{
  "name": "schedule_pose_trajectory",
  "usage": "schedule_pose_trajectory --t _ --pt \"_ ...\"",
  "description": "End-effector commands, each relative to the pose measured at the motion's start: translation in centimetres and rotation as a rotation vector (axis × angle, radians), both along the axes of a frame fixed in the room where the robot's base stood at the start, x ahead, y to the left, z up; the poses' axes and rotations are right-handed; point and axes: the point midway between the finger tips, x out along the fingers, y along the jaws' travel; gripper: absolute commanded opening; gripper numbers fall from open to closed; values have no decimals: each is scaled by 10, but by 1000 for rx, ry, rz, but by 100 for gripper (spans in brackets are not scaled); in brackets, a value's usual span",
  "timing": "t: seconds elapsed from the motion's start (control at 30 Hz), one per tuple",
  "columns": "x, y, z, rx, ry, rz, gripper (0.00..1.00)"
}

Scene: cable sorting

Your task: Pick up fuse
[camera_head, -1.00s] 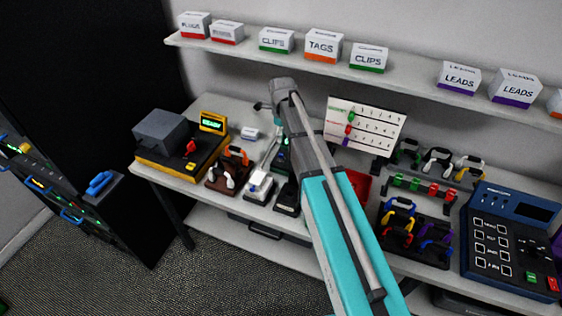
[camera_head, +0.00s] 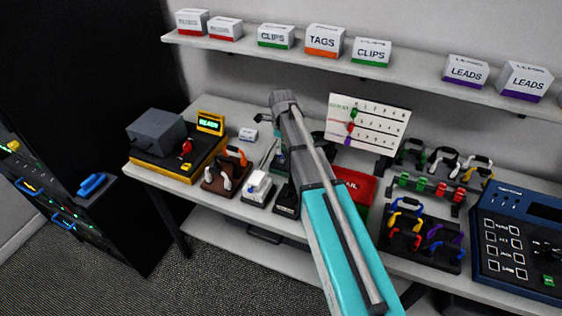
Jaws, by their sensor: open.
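I cannot make out anything that is clearly a fuse. A small white item (camera_head: 248,134) lies on the bench behind the orange-handled leads, too small to identify. A white block on a dark base (camera_head: 258,186) stands near the bench's front edge. My arm reaches up over the bench, and its wrist hides part of the middle. My gripper's fingers are hidden behind it. A small dark part shows left of the wrist, and I cannot tell what it is.
A tester reading READY (camera_head: 211,122) stands at the bench's left. A red tray (camera_head: 358,184), a lead rack (camera_head: 404,240) and a blue keypad unit (camera_head: 512,240) stand right of my arm. A shelf (camera_head: 410,73) with labelled boxes runs above. A black cabinet stands at left.

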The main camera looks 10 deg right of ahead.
Motion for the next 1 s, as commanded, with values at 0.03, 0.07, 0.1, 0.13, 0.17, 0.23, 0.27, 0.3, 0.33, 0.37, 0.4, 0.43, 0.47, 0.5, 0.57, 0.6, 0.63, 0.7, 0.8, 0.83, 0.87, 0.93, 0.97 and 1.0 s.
schedule_pose_trajectory --t 0.03,0.07,0.1,0.13,0.17,0.23,0.27,0.3,0.33,0.37,0.4,0.43,0.47,0.5,0.57,0.6,0.63,0.7,0.8,0.83,0.87,0.93,0.97,1.0 --pt "0 0 0 0 0 0 63" --pt "0 0 0 0 0 0 63" --pt "0 0 0 0 0 0 63" --pt "0 0 0 0 0 0 63" --pt "0 0 0 0 0 0 63" --pt "0 0 0 0 0 0 63" --pt "0 0 0 0 0 0 63" --pt "0 0 0 0 0 0 63" --pt "0 0 0 0 0 0 63" --pt "0 0 -1 0 0 0 63" --pt "0 0 -2 0 0 0 63" --pt "0 0 -3 0 0 0 63" --pt "0 0 -4 0 0 0 63" --pt "0 1 -6 0 0 0 63" --pt "1 2 -9 0 0 1 63" --pt "1 2 -12 0 0 1 63" --pt "1 2 -14 0 0 1 63" --pt "1 3 -19 0 0 1 63" --pt "1 4 -27 0 0 2 63" --pt "2 4 -30 0 0 2 63" --pt "2 4 -32 0 0 2 63" --pt "2 5 -37 0 0 1 63" --pt "2 4 -39 0 0 1 63" --pt "2 4 -42 0 0 1 63"
